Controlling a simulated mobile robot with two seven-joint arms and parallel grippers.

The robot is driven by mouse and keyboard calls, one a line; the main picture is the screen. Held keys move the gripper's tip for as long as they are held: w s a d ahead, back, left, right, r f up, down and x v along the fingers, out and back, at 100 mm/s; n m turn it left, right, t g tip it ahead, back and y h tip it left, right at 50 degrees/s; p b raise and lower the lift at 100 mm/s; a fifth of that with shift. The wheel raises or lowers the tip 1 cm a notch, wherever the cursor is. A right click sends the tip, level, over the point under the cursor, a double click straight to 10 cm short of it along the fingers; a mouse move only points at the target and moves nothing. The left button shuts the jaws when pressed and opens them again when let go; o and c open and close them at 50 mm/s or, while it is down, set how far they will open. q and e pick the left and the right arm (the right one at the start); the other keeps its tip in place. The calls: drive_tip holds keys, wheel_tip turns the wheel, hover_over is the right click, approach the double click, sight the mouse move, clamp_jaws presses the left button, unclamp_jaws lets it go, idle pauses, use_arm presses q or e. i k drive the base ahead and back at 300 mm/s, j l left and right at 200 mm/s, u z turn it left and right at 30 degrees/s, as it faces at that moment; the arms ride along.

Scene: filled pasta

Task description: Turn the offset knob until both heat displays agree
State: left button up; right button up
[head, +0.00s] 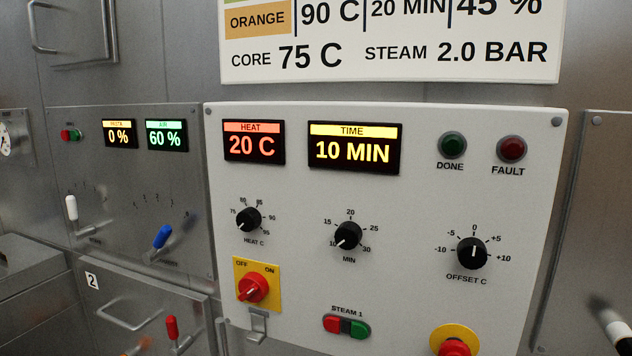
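The offset knob (472,253) is a round black knob labelled OFFSET C at the right of the pale control panel (400,210). Its scale runs from -10 to +10, and its white mark points up, at about 0. The heat display (254,142) at the panel's upper left reads 20 C in red. I see only this one display labelled HEAT. Neither of my grippers is in view.
The panel also holds a heat knob (249,219), a minute knob (348,235), a time display (354,148) reading 10 MIN, a red rotary switch (253,288) and a red button (455,347). A black-and-white object (612,328) shows at the lower right edge.

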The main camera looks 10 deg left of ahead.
sight(471, 251)
drive_tip(key=l, duration=0.3)
drive_tip(key=k+l, duration=0.15)
drive_tip(key=l+u, duration=0.15)
drive_tip(key=l, duration=0.65)
drive_tip(key=i+l, duration=0.2)
drive_tip(key=l, duration=0.2)
